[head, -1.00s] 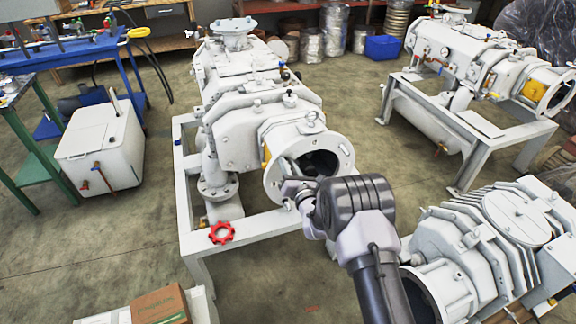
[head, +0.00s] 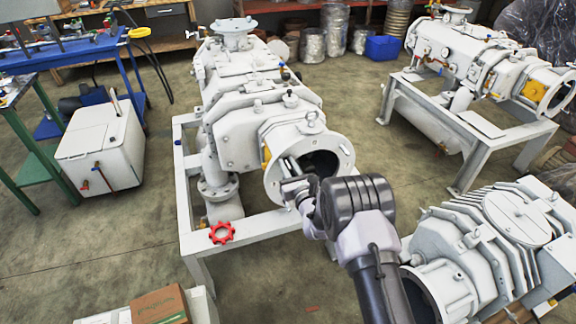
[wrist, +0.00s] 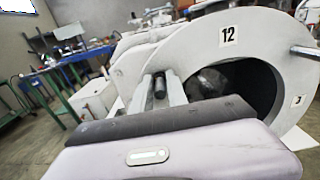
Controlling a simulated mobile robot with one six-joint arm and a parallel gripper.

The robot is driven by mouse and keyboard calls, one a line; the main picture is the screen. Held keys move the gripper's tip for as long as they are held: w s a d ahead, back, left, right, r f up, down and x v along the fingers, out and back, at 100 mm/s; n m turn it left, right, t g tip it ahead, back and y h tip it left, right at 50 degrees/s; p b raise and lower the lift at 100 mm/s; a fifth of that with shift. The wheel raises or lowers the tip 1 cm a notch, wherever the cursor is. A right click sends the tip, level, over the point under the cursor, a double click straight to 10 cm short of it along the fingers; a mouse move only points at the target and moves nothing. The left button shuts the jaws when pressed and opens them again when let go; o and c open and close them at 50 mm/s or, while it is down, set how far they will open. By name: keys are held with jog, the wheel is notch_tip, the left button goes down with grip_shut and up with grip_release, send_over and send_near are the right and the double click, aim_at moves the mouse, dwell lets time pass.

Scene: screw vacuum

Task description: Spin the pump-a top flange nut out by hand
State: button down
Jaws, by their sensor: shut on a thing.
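The nearest pump in the middle of the head view ends in a round white flange (head: 346,154) with an open, dark bore. The flange fills the right of the wrist view (wrist: 286,108), with labels "12" and "3" on its face. My gripper (head: 291,165) is in front of the flange face, left of the bore in the head view. In the wrist view, my gripper (wrist: 160,86) has its two pale fingers close together around a dark, cylindrical piece, apparently the flange nut (wrist: 160,84). Its thread and its contact with the flange are hidden.
A metal rod (wrist: 305,51) sticks out at the flange's right edge. A red handwheel (head: 221,232) sits on the pump's white frame (head: 262,228). Another pump (head: 500,235) stands close at the right. A cardboard box (head: 160,305) is at the front.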

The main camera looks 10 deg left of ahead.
jog(key=shift+r, duration=0.15)
jog(key=c, duration=1.3)
grip_release()
jog(key=shift+w, duration=0.1)
jog(key=p+v, duration=0.5)
jog(key=v, duration=1.2)
jog(key=shift+s, duration=0.25)
jog(key=shift+w+d, duration=0.1)
jog(key=shift+d, duration=0.05)
